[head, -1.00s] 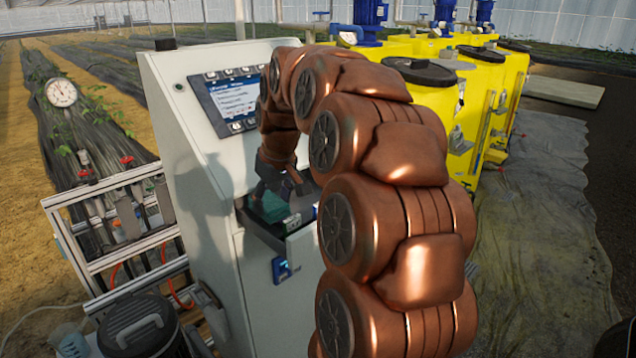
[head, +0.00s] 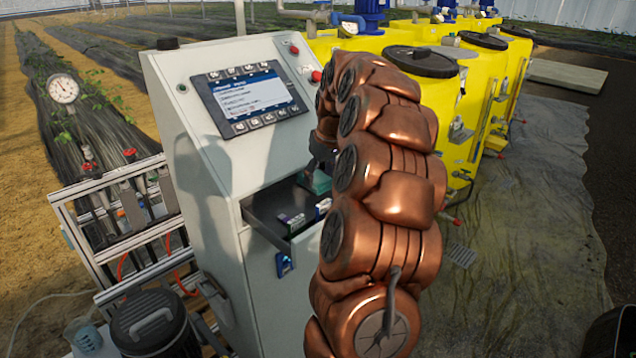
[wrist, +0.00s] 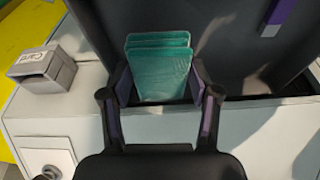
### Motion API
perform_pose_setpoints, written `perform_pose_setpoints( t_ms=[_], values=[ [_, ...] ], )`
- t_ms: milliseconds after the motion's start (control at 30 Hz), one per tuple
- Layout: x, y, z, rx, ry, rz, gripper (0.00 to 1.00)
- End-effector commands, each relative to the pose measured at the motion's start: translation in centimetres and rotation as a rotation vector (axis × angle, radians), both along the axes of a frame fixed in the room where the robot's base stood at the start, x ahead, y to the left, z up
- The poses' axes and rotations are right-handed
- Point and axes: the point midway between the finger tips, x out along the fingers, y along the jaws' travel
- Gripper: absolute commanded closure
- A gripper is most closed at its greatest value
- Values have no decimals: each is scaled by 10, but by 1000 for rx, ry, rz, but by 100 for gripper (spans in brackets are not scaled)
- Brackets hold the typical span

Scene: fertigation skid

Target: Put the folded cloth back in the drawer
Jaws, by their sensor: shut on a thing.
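The folded cloth (wrist: 160,68) is a green block standing between the two fingertips of my gripper (wrist: 163,88) in the wrist view. The fingers are shut on its sides. In the head view the cloth (head: 316,182) shows at the drawer's right rear, partly behind my copper-coloured arm, which hides most of the gripper. The drawer (head: 262,208) is pulled open from the grey cabinet, with a dark interior. Whether the cloth is inside the drawer or above its edge I cannot tell.
A small purple-and-white item (head: 291,220) and a blue-and-white one (head: 323,207) are at the drawer's front. In the wrist view a grey labelled box (wrist: 42,70) sits on a pale surface. Yellow tanks (head: 400,85) stand behind my arm at right.

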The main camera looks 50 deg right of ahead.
Motion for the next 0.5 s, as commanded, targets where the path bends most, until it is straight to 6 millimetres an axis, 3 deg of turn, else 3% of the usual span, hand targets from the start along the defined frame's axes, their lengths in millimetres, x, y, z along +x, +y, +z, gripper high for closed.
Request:
perform_pose_setpoints(
  t_ms=[233,500],
  values=[
    [-2,-1,-29,3,4,-3,94],
    [-1,-1,-31,0,0,-3,94]
  ],
)
